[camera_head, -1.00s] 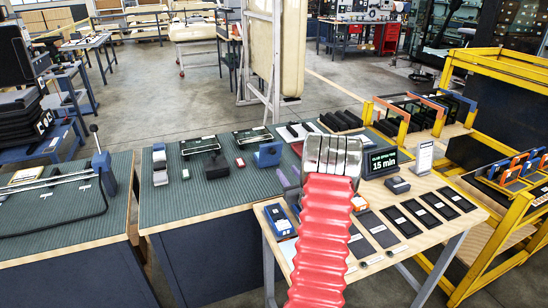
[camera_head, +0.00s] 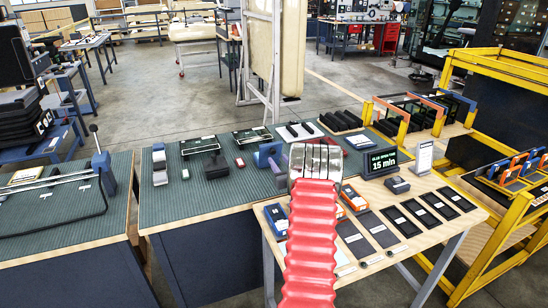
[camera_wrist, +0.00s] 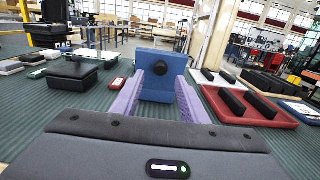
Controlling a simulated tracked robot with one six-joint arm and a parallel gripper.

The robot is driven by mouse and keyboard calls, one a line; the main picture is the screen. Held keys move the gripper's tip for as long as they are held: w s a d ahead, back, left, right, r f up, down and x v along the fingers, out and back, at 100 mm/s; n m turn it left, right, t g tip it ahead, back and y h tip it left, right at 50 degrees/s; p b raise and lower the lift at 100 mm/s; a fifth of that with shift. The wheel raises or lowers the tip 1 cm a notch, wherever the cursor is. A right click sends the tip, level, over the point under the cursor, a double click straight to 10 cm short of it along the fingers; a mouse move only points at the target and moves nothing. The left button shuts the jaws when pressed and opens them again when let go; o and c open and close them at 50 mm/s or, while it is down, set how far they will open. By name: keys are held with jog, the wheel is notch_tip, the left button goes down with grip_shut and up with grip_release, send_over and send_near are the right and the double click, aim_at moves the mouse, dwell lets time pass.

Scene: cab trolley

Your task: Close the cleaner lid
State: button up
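The cleaner is a small blue box (camera_head: 268,155) on the green ribbed mat, left of my arm's end in the head view. Whether the fingers touch the box cannot be told. In the head view my red arm and wrist hide most of the gripper.
A black box (camera_wrist: 72,72) and a small red block (camera_wrist: 116,84) lie left of the cleaner. A red tray with black bars (camera_wrist: 262,122) lies to its right. Yellow racks flank the right side.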

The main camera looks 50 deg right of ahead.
aim_at(273, 153)
jog(key=shift+x, duration=2.55)
grip_shut()
jog(key=shift+w+a, duration=0.1)
jog(key=shift+a, duration=0.1)
jog(key=shift+r, duration=0.15)
